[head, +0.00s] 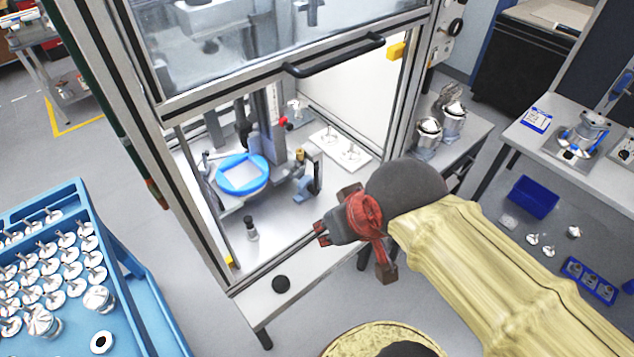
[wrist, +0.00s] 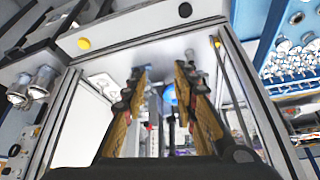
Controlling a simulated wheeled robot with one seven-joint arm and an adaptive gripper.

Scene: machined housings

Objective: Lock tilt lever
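A round blue fixture ring (head: 243,174) with a pale centre sits inside the enclosure with the raised sash. A slim grey lever-like handle (head: 209,156) is at its left, and a small red knob (head: 288,124) is on the column behind it. I cannot tell which part is the tilt lever or whether it is locked. My gripper (head: 320,233) is at the front opening, right of and nearer than the fixture, touching nothing visible. In the wrist view my gripper (wrist: 161,72) has its fingers spread with nothing held; part of the blue ring (wrist: 169,95) shows between them.
The sash handle (head: 334,56) is above the opening, and the frame post (head: 180,190) bounds it at left. A small dark-topped post (head: 250,229) and a clamp-like stand (head: 308,178) are near the fixture. A blue cart (head: 125,285) with metal parts stands left.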

